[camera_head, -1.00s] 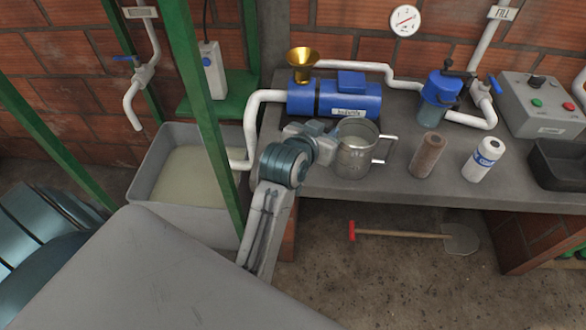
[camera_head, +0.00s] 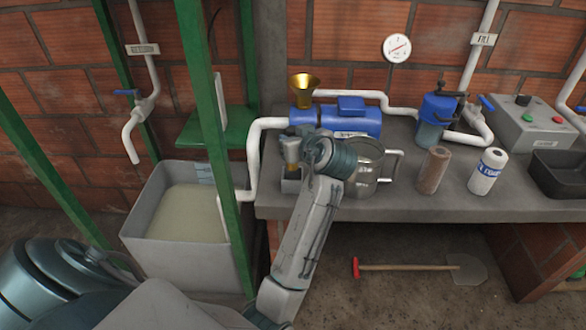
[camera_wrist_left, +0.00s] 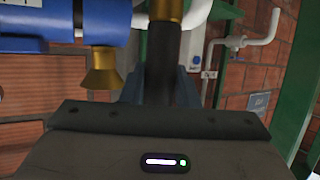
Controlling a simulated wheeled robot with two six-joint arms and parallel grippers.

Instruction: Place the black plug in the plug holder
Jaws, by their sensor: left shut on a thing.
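My left gripper (camera_head: 292,152) is above the left end of the bench, in front of the blue pump. In the left wrist view it is shut on the black plug (camera_wrist_left: 162,62), a dark cylinder with a brass end (camera_wrist_left: 166,9). In the head view the fingers hide most of the plug; only a brass bit (camera_head: 292,171) shows below them. A small grey box-like piece (camera_head: 290,186), perhaps the plug holder, sits right under it. I cannot tell whether the plug touches it. My right gripper is not in view.
A blue pump (camera_head: 350,122) with a brass funnel (camera_head: 304,88) stands behind the gripper. A metal jug (camera_head: 368,170) is close on the right. A brown cartridge (camera_head: 434,170) and white one (camera_head: 487,172) stand farther right. A green post (camera_head: 208,110) and grey tank (camera_head: 160,255) are left.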

